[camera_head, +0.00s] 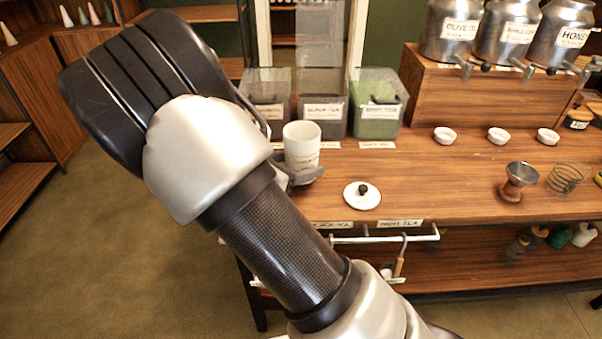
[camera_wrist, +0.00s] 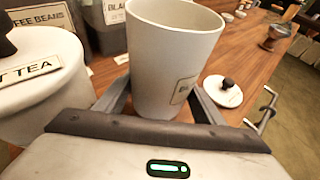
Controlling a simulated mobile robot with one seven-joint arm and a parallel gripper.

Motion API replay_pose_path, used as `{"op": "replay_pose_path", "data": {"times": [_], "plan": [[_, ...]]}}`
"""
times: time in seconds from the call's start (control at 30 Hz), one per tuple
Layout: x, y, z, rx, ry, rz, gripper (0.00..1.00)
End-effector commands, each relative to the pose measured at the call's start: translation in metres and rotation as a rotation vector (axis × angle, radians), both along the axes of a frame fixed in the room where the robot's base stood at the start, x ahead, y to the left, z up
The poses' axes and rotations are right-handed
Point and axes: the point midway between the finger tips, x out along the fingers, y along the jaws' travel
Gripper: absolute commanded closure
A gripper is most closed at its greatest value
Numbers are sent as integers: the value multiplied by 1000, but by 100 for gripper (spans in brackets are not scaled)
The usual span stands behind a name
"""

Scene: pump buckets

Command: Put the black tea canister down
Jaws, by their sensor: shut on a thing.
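The black tea canister is an open white cup-like canister (camera_head: 301,143) without a lid, upright over the left part of the counter. In the wrist view the canister (camera_wrist: 172,50) stands between my fingers, its label partly turned away and only its first letters showing. My gripper (camera_wrist: 160,108) is shut on its lower part; it also shows in the head view (camera_head: 305,178), partly behind my arm. The canister's base is hidden, so I cannot tell if it touches the counter. A white lid with a dark knob (camera_head: 362,197) lies on the counter to its right.
A lidded white canister marked "T TEA" (camera_wrist: 40,80) stands close on the left in the wrist view. Clear bins (camera_head: 378,105) stand behind. Small white bowls (camera_head: 445,135) and a metal funnel-like cup (camera_head: 518,180) are further right. The counter (camera_head: 440,185) between is clear.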

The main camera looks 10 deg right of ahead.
Motion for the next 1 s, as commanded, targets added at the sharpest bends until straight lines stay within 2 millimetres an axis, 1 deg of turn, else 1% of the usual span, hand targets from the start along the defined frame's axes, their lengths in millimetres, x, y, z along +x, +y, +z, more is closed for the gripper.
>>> {"op": "replay_pose_path", "data": {"times": [0.03,0.1,0.17,0.4,0.53,0.57,0.6,0.9,1.0], "plan": [[0,0,-11,-2,2,1,69],[0,0,-22,-3,2,0,69],[2,-1,-29,-2,-1,0,69],[4,-1,-28,0,-1,0,69],[4,-1,-31,-1,0,-1,69],[4,-1,-30,-1,-1,0,32],[4,-1,-30,0,0,0,30],[4,-1,-27,1,-1,0,30],[0,6,-23,2,-2,1,30]]}}
